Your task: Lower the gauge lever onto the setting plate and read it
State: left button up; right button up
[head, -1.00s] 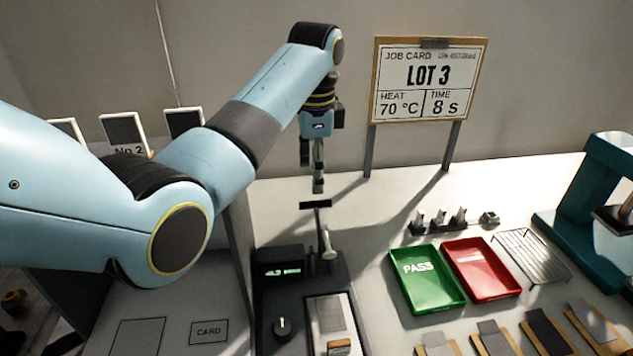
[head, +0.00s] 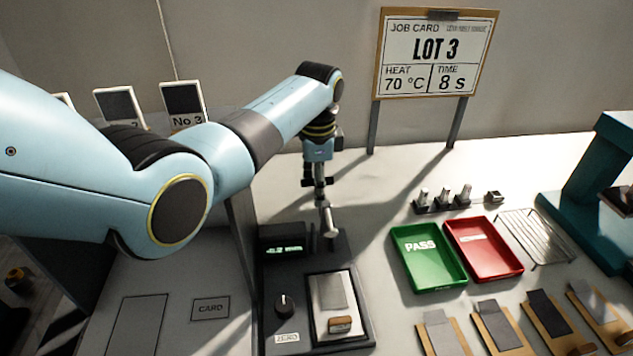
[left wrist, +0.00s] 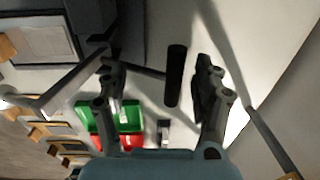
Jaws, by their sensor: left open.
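The gauge (head: 276,303) is a dark block with a small lit green display (head: 288,249), whose figures are too small to read surely. A dark crossbar (head: 320,182), apparently the lever's handle, stands above its back. It shows as a dark bar in the left wrist view (left wrist: 175,76). Below it is a pale rod (head: 329,222). My left gripper (head: 320,178) points down at the bar. In the left wrist view its fingers (left wrist: 160,85) are apart, with the bar between them.
A green PASS tray (head: 428,278) and a red tray (head: 483,264) stand right of the gauge, beside a wire rack (head: 537,240). Several sample boards lie in front. A teal machine (head: 600,175) stands far right.

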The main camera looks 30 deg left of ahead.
pick_arm(q)
grip_shut()
dwell(0.5)
